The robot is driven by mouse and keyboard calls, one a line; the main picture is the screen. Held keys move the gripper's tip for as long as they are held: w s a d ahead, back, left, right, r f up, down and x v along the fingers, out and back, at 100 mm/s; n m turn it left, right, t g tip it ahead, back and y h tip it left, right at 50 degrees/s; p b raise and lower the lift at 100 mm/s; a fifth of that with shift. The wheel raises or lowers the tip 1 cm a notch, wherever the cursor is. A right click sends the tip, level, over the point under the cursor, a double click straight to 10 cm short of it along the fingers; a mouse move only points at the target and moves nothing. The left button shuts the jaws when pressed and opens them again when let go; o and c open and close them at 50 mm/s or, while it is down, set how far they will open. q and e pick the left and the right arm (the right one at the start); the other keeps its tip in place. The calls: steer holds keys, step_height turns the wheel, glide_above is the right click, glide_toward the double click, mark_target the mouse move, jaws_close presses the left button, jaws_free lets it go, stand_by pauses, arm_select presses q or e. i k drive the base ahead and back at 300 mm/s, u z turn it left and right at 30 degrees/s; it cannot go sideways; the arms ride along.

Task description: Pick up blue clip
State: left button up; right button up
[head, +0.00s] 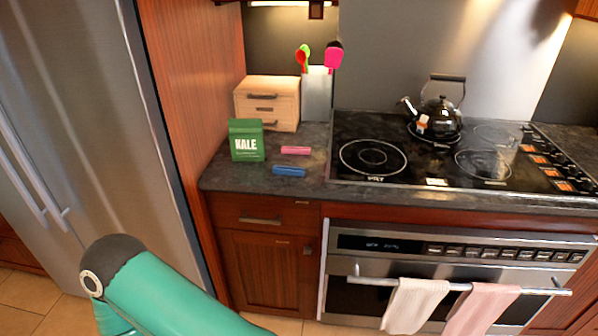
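The blue clip (289,171) lies flat on the dark countertop, near its front edge and left of the stove. A pink clip (296,150) lies just behind it, apart from it. A green arm link of mine shows at the lower left, below counter height and in front of the fridge. Neither of my grippers is in view, and nothing touches the blue clip.
A green kale bag (246,141) stands left of the clips. Behind are a wooden drawer box (267,104) and a utensil holder (317,94). A black stovetop (400,180) with a kettle (441,115) lies right. The fridge (95,130) is at left.

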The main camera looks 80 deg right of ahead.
mark_target(283, 170)
steer(key=u, duration=0.7)
steer(key=i, duration=0.1)
steer(key=z, duration=2.75)
steer(key=i, duration=0.9)
steer(key=u, duration=0.2)
steer(key=k, duration=0.75)
steer(key=z, duration=0.25)
steer(key=i, duration=0.8)
steer(key=u, duration=0.1)
